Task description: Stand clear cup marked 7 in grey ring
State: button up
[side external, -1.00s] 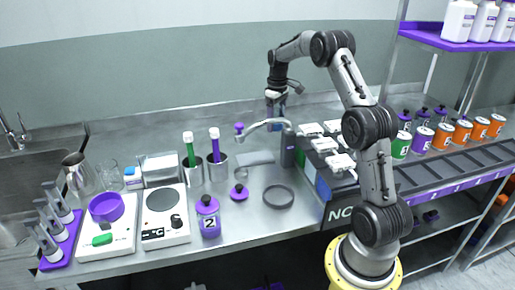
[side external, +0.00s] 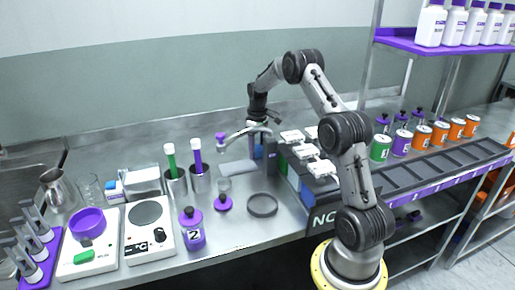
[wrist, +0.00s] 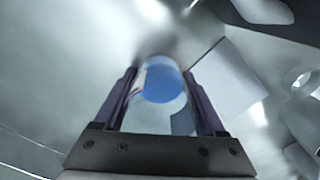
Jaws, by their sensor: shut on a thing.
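My gripper (wrist: 158,84) is shut on a clear cup (wrist: 160,118) with a blue disc or contents showing in it; the cup sits between the two purple-sided fingers. Its mark cannot be read. In the side view my gripper (side external: 258,122) is at the back of the bench, behind the curved metal spout, and the cup is mostly hidden there. The grey ring (side external: 263,206) lies flat and empty on the bench, nearer the front and apart from my gripper.
The spout and its post (side external: 271,158) stand between my gripper and the ring. White-topped boxes (side external: 305,150) stand right.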

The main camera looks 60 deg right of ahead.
jog(key=o, duration=1.6)
jog(key=shift+c, duration=0.2)
notch_tip(320, 180, up, 12)
jog(key=a+r+t, duration=0.1)
jog(key=a+r, duration=0.6)
jog(key=a, duration=0.3)
jog(key=s+a+r+n+t+h, duration=0.1)
jog(key=s+a+r, duration=0.15)
jog(key=a, duration=0.35)
jog(key=s+a+r, duration=0.2)
jog(key=s+a, duration=0.1)
jog(key=a, duration=0.2)
jog(key=s+a+f+t, duration=0.1)
jog(key=s+a+f, duration=0.1)
jog(key=s+a, duration=0.5)
jog(key=s+a+f+t+y, duration=0.1)
jog(key=s+a+t, duration=0.1)
jog(key=s+a, duration=0.4)
jog(key=s, duration=0.4)
jog(key=shift+s+a+f+n+t, duration=0.2)
jog(key=shift+a+f+n+t, duration=0.1)
jog(key=shift+a+f+n, duration=0.1)
